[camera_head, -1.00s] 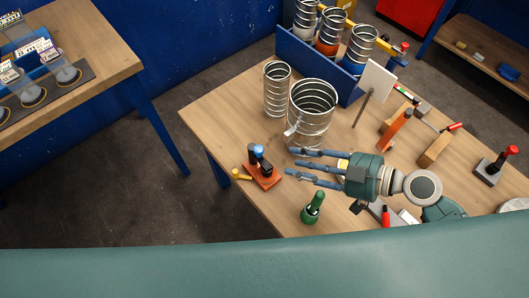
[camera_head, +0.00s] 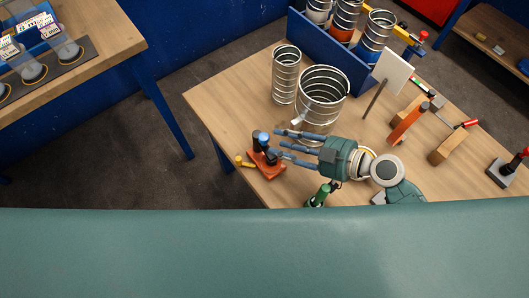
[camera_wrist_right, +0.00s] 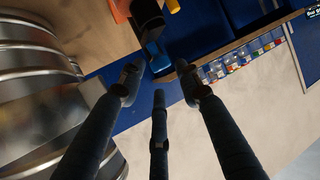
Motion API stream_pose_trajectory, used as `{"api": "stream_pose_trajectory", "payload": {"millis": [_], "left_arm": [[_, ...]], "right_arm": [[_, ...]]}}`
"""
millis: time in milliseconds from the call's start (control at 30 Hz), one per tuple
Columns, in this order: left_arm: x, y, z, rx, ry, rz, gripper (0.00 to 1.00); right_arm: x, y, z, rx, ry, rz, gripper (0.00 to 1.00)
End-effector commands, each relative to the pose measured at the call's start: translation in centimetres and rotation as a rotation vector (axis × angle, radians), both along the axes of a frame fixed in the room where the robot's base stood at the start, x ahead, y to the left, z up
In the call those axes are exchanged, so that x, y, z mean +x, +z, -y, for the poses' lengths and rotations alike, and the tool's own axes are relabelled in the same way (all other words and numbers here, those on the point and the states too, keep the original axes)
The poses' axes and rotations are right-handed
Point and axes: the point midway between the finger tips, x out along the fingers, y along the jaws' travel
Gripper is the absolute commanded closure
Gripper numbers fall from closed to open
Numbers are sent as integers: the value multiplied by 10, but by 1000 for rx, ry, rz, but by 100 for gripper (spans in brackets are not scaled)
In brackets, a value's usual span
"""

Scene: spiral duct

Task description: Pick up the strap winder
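What I take to be the strap winder (camera_head: 266,164) is a small device with an orange base, dark upright posts and a blue top. It stands near the table's left front edge. In the right wrist view its dark and blue part (camera_wrist_right: 152,36) shows at the top, beyond the fingertips. My right gripper (camera_head: 281,146) reaches in from the right, its three blue-grey fingers spread and empty. In the head view the fingertips overlap the winder's right side; I cannot tell whether they touch. In the right wrist view the gripper (camera_wrist_right: 160,88) looks open.
A large spiral duct (camera_head: 321,97) and a narrower one (camera_head: 286,75) stand just behind the gripper. A yellow piece (camera_head: 243,162) lies left of the winder. A blue bin (camera_head: 318,47) holds several ducts at the back.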

Motion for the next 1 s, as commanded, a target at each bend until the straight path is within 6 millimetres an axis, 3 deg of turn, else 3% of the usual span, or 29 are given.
{"api": "stream_pose_trajectory", "payload": {"millis": [33, 200, 500, 700, 1000], "left_arm": [[1, 11, 0, 0, 0, 1, 61], [3, 18, 1, -1, 0, 5, 61], [3, 18, 1, -1, 0, 5, 61], [3, 18, 2, -2, 0, 6, 61], [3, 18, 2, -3, 1, 5, 61]], "right_arm": [[6, 3, -8, 5, -2, 0, 66], [17, -9, -25, 2, -3, 0, 66], [19, -15, -29, -2, -1, 1, 66], [19, -15, -29, -1, -1, 1, 100], [20, -12, -29, 3, -1, 4, 100]]}}
